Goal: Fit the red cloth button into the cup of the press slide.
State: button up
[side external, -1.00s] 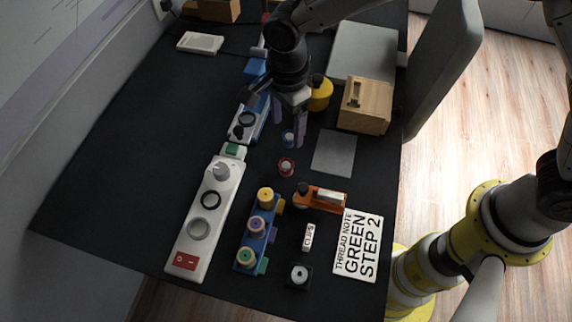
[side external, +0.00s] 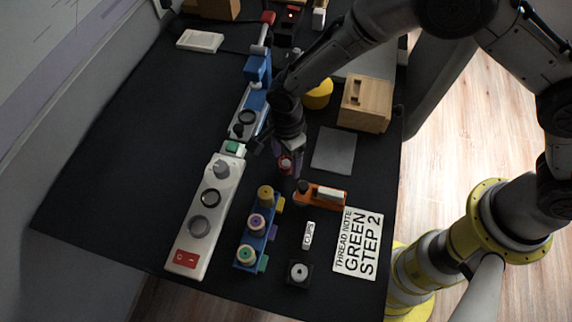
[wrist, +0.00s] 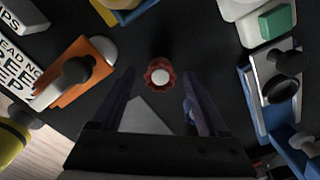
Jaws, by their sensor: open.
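The red cloth button (wrist: 160,75), scalloped with a pale centre, lies on the dark table top. In the wrist view it shows just beyond my open, empty gripper (wrist: 158,92), roughly centred between the fingertips. In the side view the button (side external: 285,163) is partly covered by my gripper (side external: 288,168), which is above or around it; the exact height is unclear. The blue press (side external: 257,68) stands to the left and behind, with a grey slide plate (wrist: 283,72) and a dark ring-shaped part (wrist: 278,90), which may be the cup.
An orange tool (side external: 320,195) with a dark knob is close to the button. A white machine (side external: 207,215) and a blue spool rack (side external: 257,230) stand nearer the camera. A grey pad (side external: 333,150), wooden box (side external: 366,104) and note card (side external: 357,243) are at right. The table's left side is clear.

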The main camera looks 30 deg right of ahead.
jog(key=shift+f, duration=0.5)
grip_shut()
jog(key=shift+r, duration=0.2)
